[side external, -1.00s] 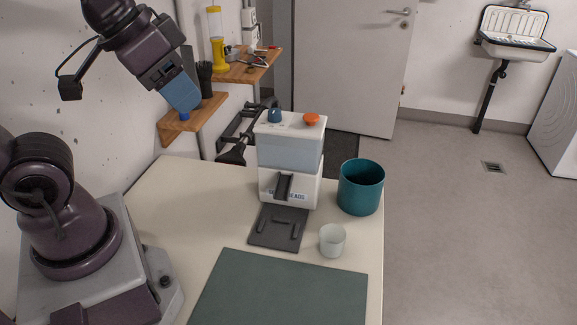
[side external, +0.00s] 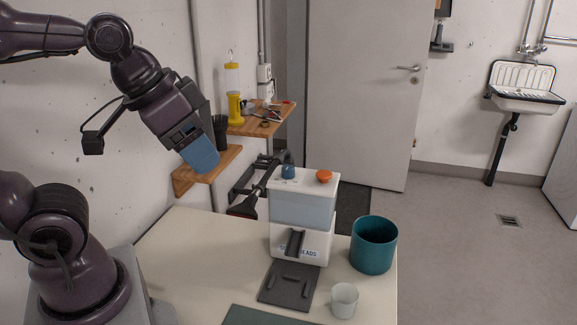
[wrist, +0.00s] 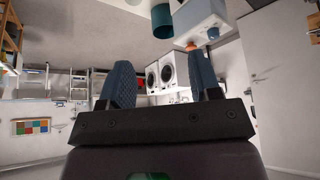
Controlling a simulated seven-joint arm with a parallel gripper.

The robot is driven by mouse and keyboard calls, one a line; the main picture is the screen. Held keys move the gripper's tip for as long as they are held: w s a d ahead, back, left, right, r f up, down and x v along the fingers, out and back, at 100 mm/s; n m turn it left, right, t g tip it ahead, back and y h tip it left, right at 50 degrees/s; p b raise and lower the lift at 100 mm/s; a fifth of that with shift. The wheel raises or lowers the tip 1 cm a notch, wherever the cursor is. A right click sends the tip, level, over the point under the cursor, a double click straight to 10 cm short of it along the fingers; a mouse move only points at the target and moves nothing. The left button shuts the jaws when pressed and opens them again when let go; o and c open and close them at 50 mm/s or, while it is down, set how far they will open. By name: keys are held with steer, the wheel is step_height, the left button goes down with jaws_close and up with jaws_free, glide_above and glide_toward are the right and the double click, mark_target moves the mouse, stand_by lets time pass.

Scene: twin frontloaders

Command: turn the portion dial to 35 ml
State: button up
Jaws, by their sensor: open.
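A white dispenser (side external: 304,208) with a pale clear middle stands on the table. On its top are a blue dial (side external: 288,171) at the left and an orange knob (side external: 324,176) at the right. The dial's markings and setting are too small to read. My gripper (side external: 207,170) is open and empty in the air, left of the dial and apart from it. In the wrist view, which is upside down, my two blue fingers (wrist: 162,82) are spread. The orange knob (wrist: 191,46) and blue dial (wrist: 212,33) show by the right finger, partly hidden.
A teal bin (side external: 373,246) stands right of the dispenser, and a small white cup (side external: 344,300) in front. A dark drip tray (side external: 288,284) and green mat (side external: 262,316) lie in front. Wooden shelves (side external: 206,170) are on the wall behind my gripper.

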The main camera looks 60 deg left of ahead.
steer(key=w+a+f+n+g, duration=0.1)
steer(key=w+a+n+g, duration=0.15)
steer(key=w, duration=0.45)
steer(key=n+g, duration=0.3)
steer(key=n, duration=0.8)
glide_above(288, 167)
step_height(288, 167, down, 13)
steer(key=shift+a+r, duration=0.1)
steer(key=c, duration=0.9)
